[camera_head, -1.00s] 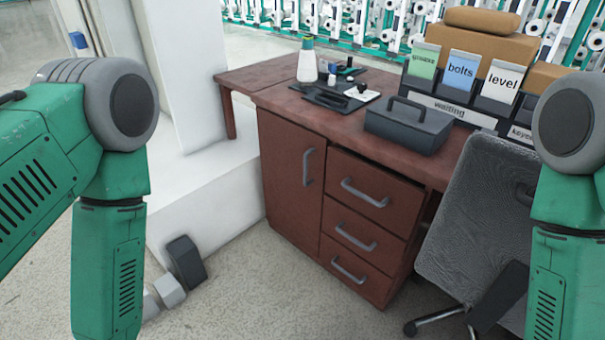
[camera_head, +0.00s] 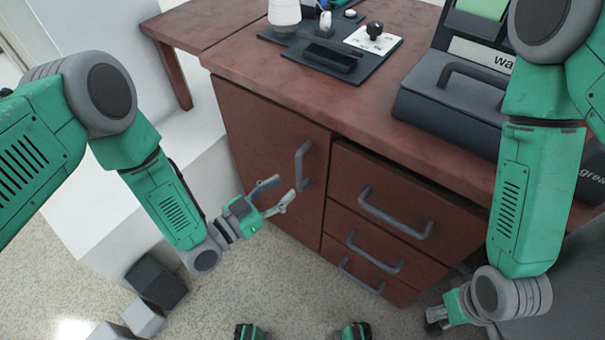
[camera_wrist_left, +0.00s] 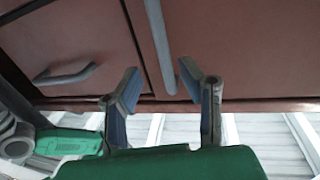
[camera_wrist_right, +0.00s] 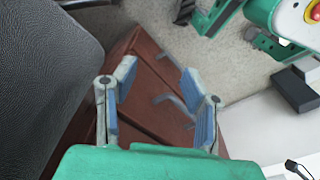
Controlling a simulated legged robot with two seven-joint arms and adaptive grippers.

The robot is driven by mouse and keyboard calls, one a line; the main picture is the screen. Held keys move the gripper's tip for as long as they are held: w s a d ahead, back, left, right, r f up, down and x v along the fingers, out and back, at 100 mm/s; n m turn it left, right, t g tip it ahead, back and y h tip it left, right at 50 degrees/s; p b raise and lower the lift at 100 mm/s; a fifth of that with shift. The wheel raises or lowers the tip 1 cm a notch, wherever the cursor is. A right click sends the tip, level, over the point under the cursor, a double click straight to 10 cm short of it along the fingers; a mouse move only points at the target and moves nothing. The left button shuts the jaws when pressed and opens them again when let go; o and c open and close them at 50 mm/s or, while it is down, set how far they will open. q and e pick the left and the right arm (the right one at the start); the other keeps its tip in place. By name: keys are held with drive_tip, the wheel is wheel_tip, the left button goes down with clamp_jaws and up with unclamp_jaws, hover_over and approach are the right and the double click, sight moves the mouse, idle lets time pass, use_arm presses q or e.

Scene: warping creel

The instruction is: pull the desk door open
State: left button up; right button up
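The desk door (camera_head: 265,160) is a reddish-brown panel at the desk's left front, closed, with a grey vertical bar handle (camera_head: 303,166) near its right edge. My left gripper (camera_head: 281,193) is open just left of and slightly below the handle, apart from it. In the left wrist view the handle (camera_wrist_left: 160,45) stands ahead of the two spread fingers (camera_wrist_left: 163,92), not clearly between them. My right gripper (camera_wrist_right: 158,95) is open and empty at the lower right, by the drawers; its fingers are mostly hidden in the head view.
Several drawers with grey handles (camera_head: 395,212) are right of the door. The desktop (camera_head: 235,55) holds a black tray (camera_head: 335,65) and a dark box (camera_head: 455,105). A white ledge (camera_head: 85,205) lies left. A dark chair (camera_wrist_right: 45,70) is near my right gripper.

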sight(297, 176)
use_arm(q)
drive_tip(key=x, duration=0.2)
drive_tip(key=b+x, duration=0.1)
drive_tip(key=x, duration=0.2)
drive_tip(key=shift+w+f, duration=0.1)
drive_tip(key=shift+w, duration=0.5)
drive_tip(key=shift+d, duration=0.5)
drive_tip(key=shift+a, duration=0.15)
clamp_jaws()
drive_tip(key=shift+a, duration=0.25)
